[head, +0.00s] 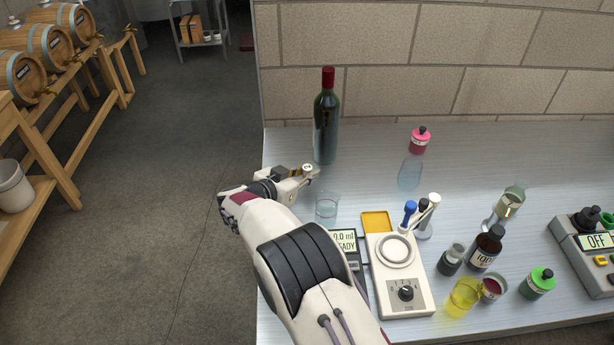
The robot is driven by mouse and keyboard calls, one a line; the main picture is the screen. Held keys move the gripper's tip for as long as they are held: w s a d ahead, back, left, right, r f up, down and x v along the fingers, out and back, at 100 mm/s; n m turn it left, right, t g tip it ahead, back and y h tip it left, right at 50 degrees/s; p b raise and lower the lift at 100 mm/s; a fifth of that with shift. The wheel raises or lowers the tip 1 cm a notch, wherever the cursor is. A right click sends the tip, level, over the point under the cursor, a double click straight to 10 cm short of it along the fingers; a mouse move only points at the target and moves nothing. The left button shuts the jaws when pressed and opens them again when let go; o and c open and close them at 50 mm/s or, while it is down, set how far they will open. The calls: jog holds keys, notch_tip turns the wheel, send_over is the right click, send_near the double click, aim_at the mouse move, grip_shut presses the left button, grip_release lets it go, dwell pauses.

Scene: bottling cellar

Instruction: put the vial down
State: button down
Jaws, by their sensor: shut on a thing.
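My gripper (301,173) is at the left end of the bench, left of the wine bottle's base and above the bench top. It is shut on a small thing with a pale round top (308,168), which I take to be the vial. Only this top shows between the fingertips; its body is hidden, and I cannot tell how high it is above the metal bench (370,150).
A wine bottle (326,125) stands close behind my gripper, and a clear beaker (327,207) in front. The back right bench is clear.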

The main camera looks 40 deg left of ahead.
jog(key=shift+f, duration=0.65)
jog(key=shift+f, duration=0.2)
jog(key=c, duration=1.9)
grip_release()
jog(key=shift+r, duration=0.2)
jog(key=v, duration=1.2)
jog(key=shift+a, duration=0.1)
